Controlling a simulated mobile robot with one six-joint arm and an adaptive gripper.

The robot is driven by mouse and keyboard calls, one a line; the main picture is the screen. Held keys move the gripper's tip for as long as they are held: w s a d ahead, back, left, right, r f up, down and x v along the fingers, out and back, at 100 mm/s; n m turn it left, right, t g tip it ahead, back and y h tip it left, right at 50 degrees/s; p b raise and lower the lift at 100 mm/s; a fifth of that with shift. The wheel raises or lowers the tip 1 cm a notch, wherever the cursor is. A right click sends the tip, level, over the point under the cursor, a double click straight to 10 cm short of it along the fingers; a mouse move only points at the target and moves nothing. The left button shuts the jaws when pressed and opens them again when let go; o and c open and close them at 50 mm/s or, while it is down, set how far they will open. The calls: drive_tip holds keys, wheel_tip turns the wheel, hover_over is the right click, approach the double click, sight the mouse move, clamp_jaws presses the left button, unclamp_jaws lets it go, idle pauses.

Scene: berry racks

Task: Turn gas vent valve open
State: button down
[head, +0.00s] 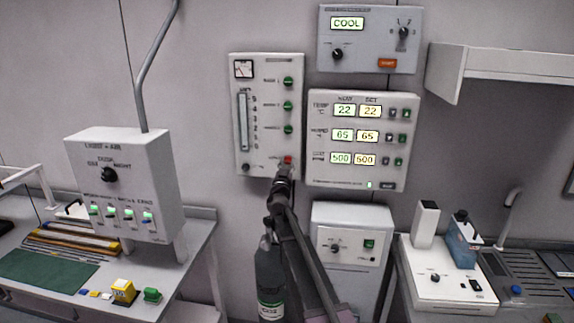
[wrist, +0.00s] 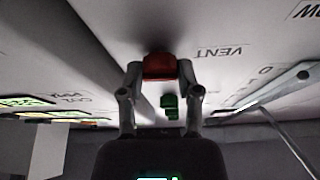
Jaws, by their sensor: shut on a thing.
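The vent valve is a small red knob (head: 288,160) near the lower right of the white gas panel (head: 262,80) on the wall. My gripper (head: 284,172) reaches up to the panel's lower edge. In the wrist view my gripper (wrist: 159,72) is shut on the red knob, one finger on each side. The knob's exact turn angle cannot be told. A green knob (wrist: 169,101) shows beyond it.
The display panel (head: 362,180) is close on the right of my gripper. Several green knobs (head: 288,81) are above on the gas panel. A dark gas cylinder (head: 269,275) stands below. A light control box (head: 125,185) is on the left bench.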

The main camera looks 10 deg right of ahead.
drive_tip(key=m+g+h, duration=0.1)
drive_tip(key=m, duration=0.2)
drive_tip(key=m+h+p, duration=0.1)
drive_tip(key=m+h, duration=0.1)
drive_tip(key=m, duration=0.1)
drive_tip(key=shift+w+a+r+m+g, duration=0.15)
drive_tip(key=shift+w+r+m+g, duration=0.05)
drive_tip(key=shift+m+g, duration=0.2)
drive_tip(key=m+g+p, duration=0.1)
drive_tip(key=m, duration=0.2)
drive_tip(key=m+g+h+p, duration=0.1)
drive_tip(key=m, duration=0.1)
drive_tip(key=shift+a+r+m+h, duration=0.1)
drive_tip(key=shift+r+m+h, duration=0.05)
drive_tip(key=shift+m+h, duration=0.2)
drive_tip(key=m+g+p, duration=0.2)
drive_tip(key=m, duration=0.3)
drive_tip(key=shift+r+p, duration=0.15)
drive_tip(key=shift+p, duration=0.2)
drive_tip(key=shift+m+g+p, duration=0.7)
drive_tip(key=shift+m+p, duration=0.3)
drive_tip(key=shift+m, duration=0.85)
drive_tip(key=shift+c, duration=1.5)
unclamp_jaws()
drive_tip(key=shift+f, duration=0.2)
drive_tip(key=shift+s, duration=0.1)
